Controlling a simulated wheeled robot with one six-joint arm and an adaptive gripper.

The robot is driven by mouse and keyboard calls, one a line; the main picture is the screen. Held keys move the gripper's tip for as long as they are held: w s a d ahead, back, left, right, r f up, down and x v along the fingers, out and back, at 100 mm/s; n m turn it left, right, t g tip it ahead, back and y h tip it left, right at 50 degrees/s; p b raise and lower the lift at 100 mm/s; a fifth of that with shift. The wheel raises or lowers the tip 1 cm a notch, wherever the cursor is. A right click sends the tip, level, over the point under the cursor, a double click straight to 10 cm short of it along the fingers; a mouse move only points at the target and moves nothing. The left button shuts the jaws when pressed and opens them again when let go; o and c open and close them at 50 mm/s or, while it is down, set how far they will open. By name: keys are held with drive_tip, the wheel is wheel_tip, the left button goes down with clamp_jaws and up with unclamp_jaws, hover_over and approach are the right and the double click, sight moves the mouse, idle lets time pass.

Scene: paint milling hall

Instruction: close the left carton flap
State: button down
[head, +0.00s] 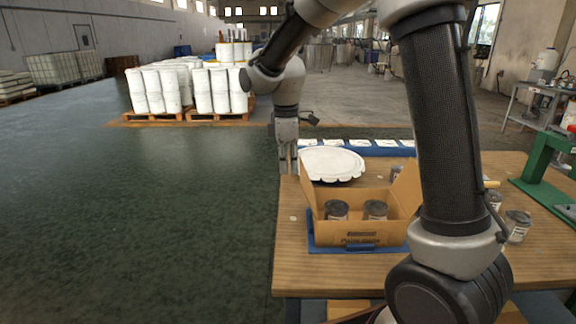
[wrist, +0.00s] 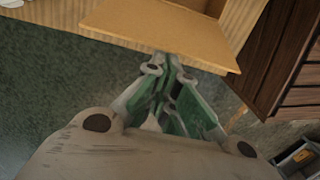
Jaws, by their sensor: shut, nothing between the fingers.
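The open brown carton (head: 360,232) stands on a blue tray (head: 313,243) on the wooden table, with two grey-lidded cans (head: 336,210) (head: 375,210) showing inside. Its left flap (head: 308,190) stands up, leaning outward to the left. The right flap (head: 405,188) is also raised. My gripper (head: 287,168) points down by the table's left edge, to the left of and beyond the left flap. In the wrist view, a broad flap (wrist: 155,24) lies just ahead of my shut, empty gripper (wrist: 170,66). Whether the fingertips touch it I cannot tell.
A white scalloped disc (head: 332,164) and a blue strip with white pieces (head: 375,147) lie behind the carton. More cans (head: 517,226) and a green stand (head: 542,160) are at the right. My arm hides part of the table. Open floor (head: 150,220) lies to the left.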

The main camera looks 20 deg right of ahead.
drive_tip(key=s+d+r+t+y, duration=0.1)
drive_tip(key=s+d+t+y, duration=0.25)
drive_tip(key=d+y, duration=0.75)
drive_tip(key=s+d+f, duration=0.2)
drive_tip(key=d+f, duration=0.4)
drive_tip(key=d, duration=0.2)
drive_tip(key=shift+s+d+h, duration=0.25)
drive_tip(key=shift+s+h, duration=0.15)
drive_tip(key=shift+r, duration=0.1)
idle(0.5)
